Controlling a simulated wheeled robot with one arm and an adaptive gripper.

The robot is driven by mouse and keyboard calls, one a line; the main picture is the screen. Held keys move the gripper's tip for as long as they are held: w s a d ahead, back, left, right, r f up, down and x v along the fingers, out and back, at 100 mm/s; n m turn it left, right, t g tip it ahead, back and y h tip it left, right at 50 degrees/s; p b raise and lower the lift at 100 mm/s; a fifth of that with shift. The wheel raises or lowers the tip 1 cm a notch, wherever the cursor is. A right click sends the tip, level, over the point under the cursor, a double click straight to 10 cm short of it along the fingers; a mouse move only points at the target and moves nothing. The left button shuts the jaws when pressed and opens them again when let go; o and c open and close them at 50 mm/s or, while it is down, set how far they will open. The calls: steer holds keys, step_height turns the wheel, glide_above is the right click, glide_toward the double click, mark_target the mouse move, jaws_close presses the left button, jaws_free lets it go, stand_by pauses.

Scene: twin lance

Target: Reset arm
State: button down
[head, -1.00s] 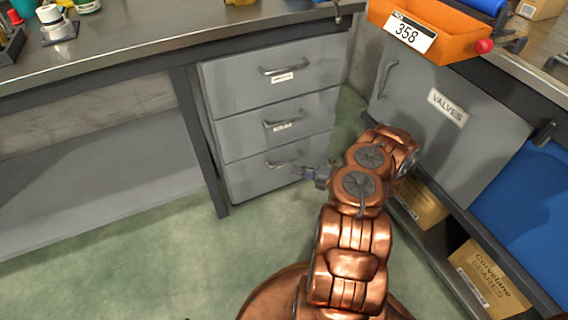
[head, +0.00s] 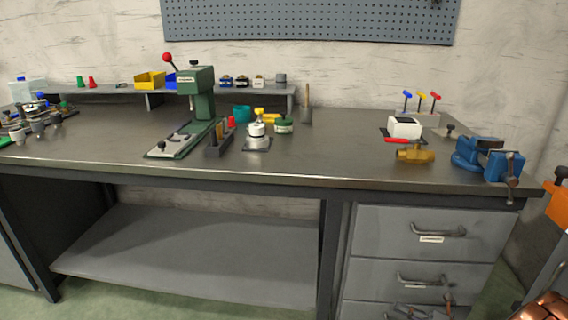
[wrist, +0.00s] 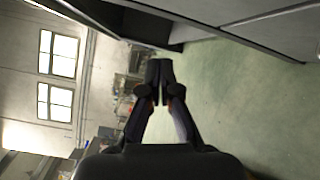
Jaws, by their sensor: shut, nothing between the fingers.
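My gripper (wrist: 159,78) shows in the wrist view with its two dark fingers together and nothing between them. The wrist picture is tilted, with floor on the right and tall windows on the left. In the head view my gripper (head: 424,312) is only partly in the frame, at the bottom edge in front of the drawers. A piece of my copper arm shows in the bottom right corner; the rest of it is out of view.
A workbench (head: 320,165) carries a green press (head: 198,92), a brass valve (head: 415,154) and a blue vise (head: 484,158). Grey drawers (head: 432,240) stand under its right side. Open floor (wrist: 240,105) shows in the wrist view.

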steer(key=s+a+r+n+g+y+p, duration=0.1)
steer(key=a+r+n+g+p, duration=0.35)
steer(key=r, duration=0.45)
steer(key=a+r+n+g+y+p, duration=0.1)
steer(key=a+r+n+g, duration=0.2)
steer(key=a+r+n, duration=0.45)
steer(key=s+a+r+n+g+h+p, duration=0.2)
steer(key=s+a+r+n+g+p, duration=0.15)
steer(key=s+a+r, duration=0.35)
steer(key=s+a+r+n+g+h+p, duration=0.25)
steer(key=a+r+n, duration=0.2)
steer(key=r, duration=0.35)
steer(key=s+a+r+n+g+h+p, duration=0.2)
steer(key=s+r+n+h+p, duration=0.4)
steer(key=s+r+n, duration=0.5)
steer(key=s+d+r+n+t+h+p, duration=0.3)
steer(key=s+d+r+n+h+p, duration=0.3)
steer(key=s, duration=0.6)
steer(key=shift+s+d+r+n+p, duration=0.35)
steer(key=shift+r+n+p, duration=0.95)
steer(key=shift+r+p, duration=0.6)
steer(key=shift+r, duration=0.1)
